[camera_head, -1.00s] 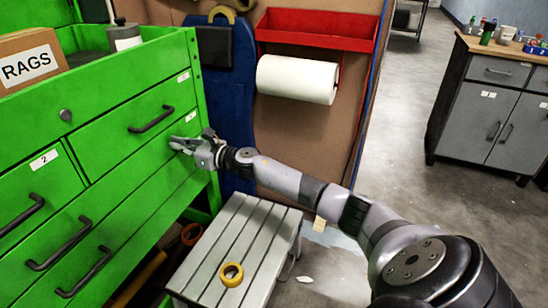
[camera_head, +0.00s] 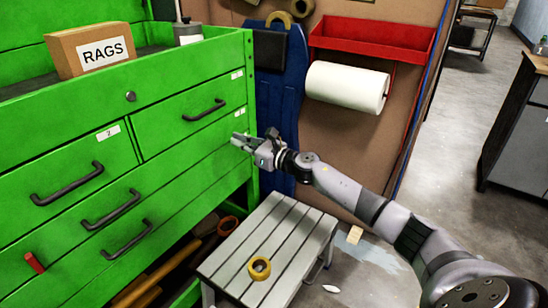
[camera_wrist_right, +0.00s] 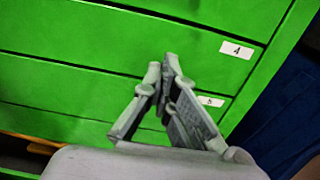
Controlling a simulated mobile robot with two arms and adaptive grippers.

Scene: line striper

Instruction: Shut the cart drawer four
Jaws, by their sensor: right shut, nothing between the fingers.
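The green tool cart fills the left of the head view. Drawer four (camera_head: 165,165) is a wide green front with a dark bar handle (camera_head: 110,208). Its white "4" label shows in the right wrist view (camera_wrist_right: 236,49). The drawer front looks about flush with its neighbours. My right gripper (camera_head: 238,140) is shut and empty at the right end of the cart front, just below the "4" label. In the right wrist view its fingertips (camera_wrist_right: 168,65) meet in front of the green fronts, near the "5" label (camera_wrist_right: 211,100). Contact cannot be told. My left gripper is out of view.
A grey slatted stool (camera_head: 280,235) with a yellow tape roll (camera_head: 259,268) stands below my right arm. A red shelf (camera_head: 375,38) and paper roll (camera_head: 346,87) are on the brown panel behind. A RAGS box (camera_head: 100,52) sits on the cart.

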